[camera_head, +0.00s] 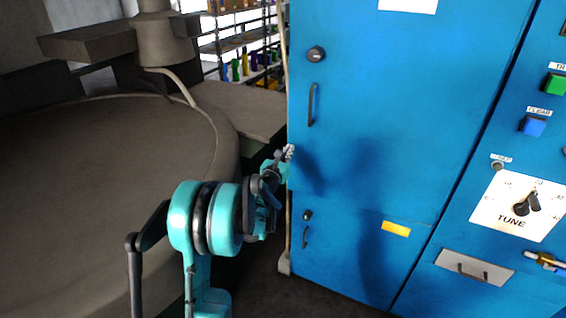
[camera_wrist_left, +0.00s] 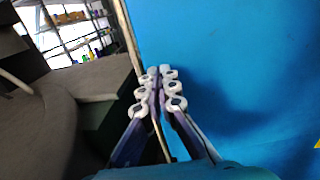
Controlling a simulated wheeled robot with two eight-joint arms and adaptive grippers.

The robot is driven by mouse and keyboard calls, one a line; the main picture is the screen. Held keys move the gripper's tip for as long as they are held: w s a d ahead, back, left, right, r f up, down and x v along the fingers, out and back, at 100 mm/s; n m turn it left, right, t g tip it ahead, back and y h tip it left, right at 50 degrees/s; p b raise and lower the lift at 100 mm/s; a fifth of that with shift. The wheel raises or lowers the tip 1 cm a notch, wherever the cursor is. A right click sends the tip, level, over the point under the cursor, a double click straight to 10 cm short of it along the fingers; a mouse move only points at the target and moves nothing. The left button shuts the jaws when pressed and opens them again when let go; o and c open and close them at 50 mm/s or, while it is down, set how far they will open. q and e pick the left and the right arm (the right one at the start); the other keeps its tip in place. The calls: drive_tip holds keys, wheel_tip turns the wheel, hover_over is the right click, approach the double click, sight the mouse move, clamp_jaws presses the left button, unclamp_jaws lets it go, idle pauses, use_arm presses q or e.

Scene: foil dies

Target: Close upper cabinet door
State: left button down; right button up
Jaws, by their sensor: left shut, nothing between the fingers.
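The blue upper cabinet door (camera_head: 400,100) fills the middle of the head view. It has a round lock and a dark vertical handle (camera_head: 312,104) near its left edge. It looks flush with the cabinet front, but I cannot tell whether it is fully closed. My left gripper (camera_head: 288,153) is at the door's left edge, below the handle. In the left wrist view the gripper (camera_wrist_left: 160,75) is shut and empty, its fingertips in front of the blue surface (camera_wrist_left: 230,70) near its left edge. I cannot tell whether they touch. My right gripper is not in view.
A lower door with a small handle (camera_head: 305,237) and a yellow label (camera_head: 396,229) is below. A control panel with a tune dial (camera_head: 520,205) is at the right. A large round grey machine (camera_head: 110,200) stands at the left. Shelves (camera_head: 245,45) are behind.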

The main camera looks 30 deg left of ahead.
sight(294, 142)
use_arm(q)
drive_tip(key=shift+w+a, duration=0.15)
drive_tip(key=shift+w, duration=0.6)
drive_tip(key=shift+w+a, duration=0.15)
drive_tip(key=shift+w, duration=0.55)
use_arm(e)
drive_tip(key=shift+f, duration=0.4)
use_arm(q)
drive_tip(key=shift+m+h, duration=0.6)
drive_tip(key=shift+h, duration=0.3)
drive_tip(key=w, duration=0.3)
drive_tip(key=w+a, duration=0.1)
drive_tip(key=w, duration=0.2)
drive_tip(key=shift+w+a, duration=0.2)
drive_tip(key=shift+w+a+r, duration=0.1)
drive_tip(key=shift+w, duration=0.2)
drive_tip(key=shift+s+r+h, duration=0.1)
drive_tip(key=shift+r+h, duration=0.15)
drive_tip(key=shift+h, duration=0.05)
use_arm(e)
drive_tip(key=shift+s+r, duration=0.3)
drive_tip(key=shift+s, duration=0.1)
use_arm(q)
drive_tip(key=shift+t, duration=0.3)
